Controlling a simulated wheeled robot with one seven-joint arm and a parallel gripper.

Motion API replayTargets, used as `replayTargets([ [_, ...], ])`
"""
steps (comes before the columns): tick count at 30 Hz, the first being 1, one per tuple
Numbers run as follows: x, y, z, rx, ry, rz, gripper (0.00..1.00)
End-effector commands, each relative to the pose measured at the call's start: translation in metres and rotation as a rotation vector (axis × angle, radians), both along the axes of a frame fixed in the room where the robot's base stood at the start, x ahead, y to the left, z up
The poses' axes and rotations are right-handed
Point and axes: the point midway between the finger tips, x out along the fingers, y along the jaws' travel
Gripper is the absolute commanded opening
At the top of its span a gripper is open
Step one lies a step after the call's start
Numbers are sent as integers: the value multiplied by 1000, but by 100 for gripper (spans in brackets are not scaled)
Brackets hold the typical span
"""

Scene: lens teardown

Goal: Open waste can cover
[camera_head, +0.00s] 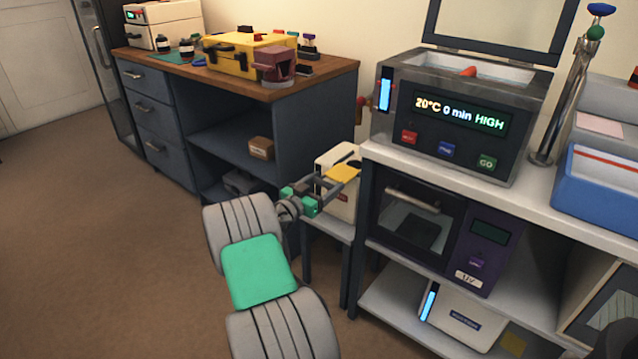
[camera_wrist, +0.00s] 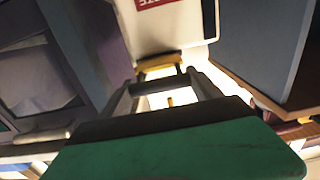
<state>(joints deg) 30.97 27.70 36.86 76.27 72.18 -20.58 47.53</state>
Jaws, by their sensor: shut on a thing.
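The waste can (camera_head: 340,205) is a cream box on a small stand between the wooden-topped cabinet and the white bench. A yellow piece (camera_head: 344,173), which looks like its cover or handle, is at its top. My gripper (camera_head: 327,182) reaches the can from the front left, its fingers at the yellow piece. In the wrist view, my gripper (camera_wrist: 162,82) has its fingertips at both ends of a yellow bar (camera_wrist: 160,65), shut on it. Behind the bar is the can's pale face (camera_wrist: 170,25) with a red label (camera_wrist: 152,2). How far the cover is open cannot be told.
The white bench (camera_head: 410,165) with a heated bath (camera_head: 455,115) and a purple-fronted UV box (camera_head: 430,228) stands close right of the can. The dark cabinet (camera_head: 300,120) stands close behind on the left. The brown floor at left is clear.

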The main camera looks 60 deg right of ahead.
Motion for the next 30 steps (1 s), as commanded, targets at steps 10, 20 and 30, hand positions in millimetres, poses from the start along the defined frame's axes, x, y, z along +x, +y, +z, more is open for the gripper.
replayTargets([
  [10,1,1,0,0,-1,2,95],
  [20,4,10,1,0,2,6,95],
  [30,8,72,1,1,0,6,95],
])
